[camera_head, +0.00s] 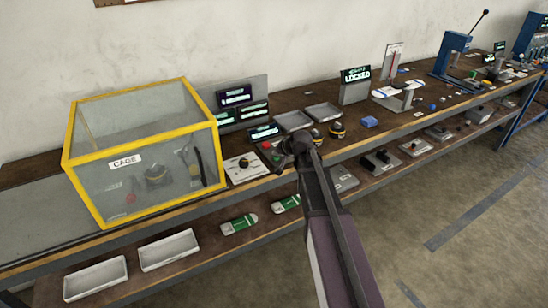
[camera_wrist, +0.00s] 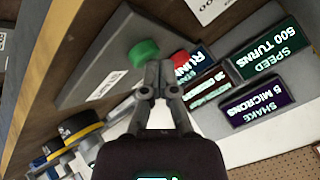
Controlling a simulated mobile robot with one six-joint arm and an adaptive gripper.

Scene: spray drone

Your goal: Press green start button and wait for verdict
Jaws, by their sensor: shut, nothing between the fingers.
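The green button (camera_wrist: 143,53) is a round cap on a grey control box (camera_wrist: 105,55) in the wrist view. In the head view my gripper (camera_head: 284,156) is over the bench beside the red button (camera_head: 266,145), and the green button cannot be made out. A small display (camera_wrist: 195,62) reads "RUNN", the rest hidden by my fingers.
A yellow-framed clear cage (camera_head: 145,150) stands left of my gripper. Lit screens (camera_wrist: 270,50) read "SPEED 500 TURNS" and "SHAKE 5 MICRONS". Grey trays (camera_head: 323,112), yellow-and-black round parts (camera_head: 337,129) and a "LOCKED" display (camera_head: 356,74) are to the right.

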